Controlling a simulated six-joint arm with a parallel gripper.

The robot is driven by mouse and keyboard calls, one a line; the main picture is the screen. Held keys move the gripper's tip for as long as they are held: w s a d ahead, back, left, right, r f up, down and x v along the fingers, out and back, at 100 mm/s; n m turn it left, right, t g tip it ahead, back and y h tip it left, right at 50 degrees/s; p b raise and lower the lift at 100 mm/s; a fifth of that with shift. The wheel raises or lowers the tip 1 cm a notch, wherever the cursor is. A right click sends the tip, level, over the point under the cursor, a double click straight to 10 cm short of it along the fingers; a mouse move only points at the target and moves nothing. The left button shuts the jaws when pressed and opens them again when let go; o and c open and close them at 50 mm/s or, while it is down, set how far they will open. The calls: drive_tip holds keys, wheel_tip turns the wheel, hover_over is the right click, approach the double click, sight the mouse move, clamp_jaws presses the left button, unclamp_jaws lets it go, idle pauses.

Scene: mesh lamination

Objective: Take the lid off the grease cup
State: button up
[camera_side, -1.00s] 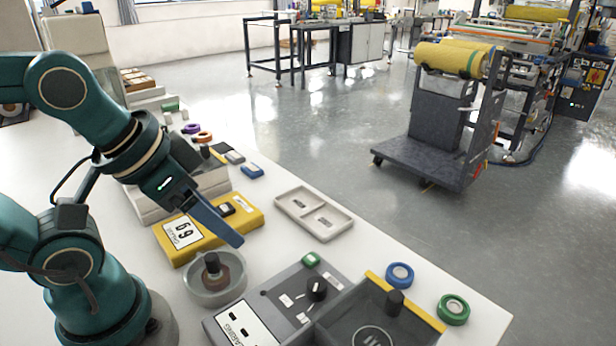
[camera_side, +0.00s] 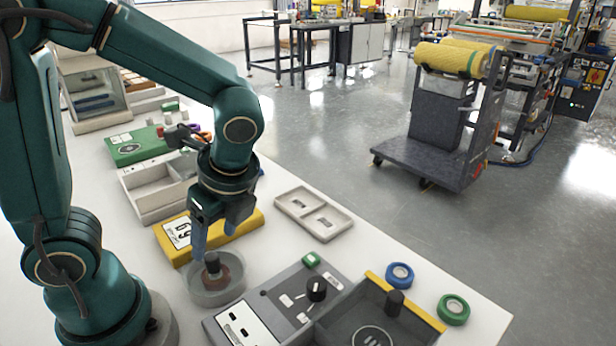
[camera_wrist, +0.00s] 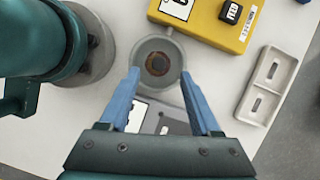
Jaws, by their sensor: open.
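The grease cup (camera_side: 204,294) is a round grey dish on the white table, left of the grey box. Its lid (camera_side: 230,270) is a brown disc with a dark upright knob, sitting inside the cup's rim; in the wrist view the lid (camera_wrist: 157,64) shows from above as a brown circle. My gripper (camera_side: 214,250) points down above the cup. In the wrist view its two blue fingers (camera_wrist: 162,78) are apart, one on each side of the cup, with nothing between them at their own height. I cannot tell the exact height above the knob.
A yellow box (camera_side: 247,222) marked 69 stands just behind the cup. A grey casing (camera_side: 275,294) with a black knob is to its right, beside a dark open bin (camera_side: 345,318). A two-pocket tray (camera_side: 335,215) and blue (camera_side: 400,274) and green (camera_side: 453,309) rings lie farther right.

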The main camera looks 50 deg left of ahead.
sight(212, 257)
drive_tip(key=shift+x, duration=2.55)
drive_tip(key=shift+s, duration=0.15)
clamp_jaws()
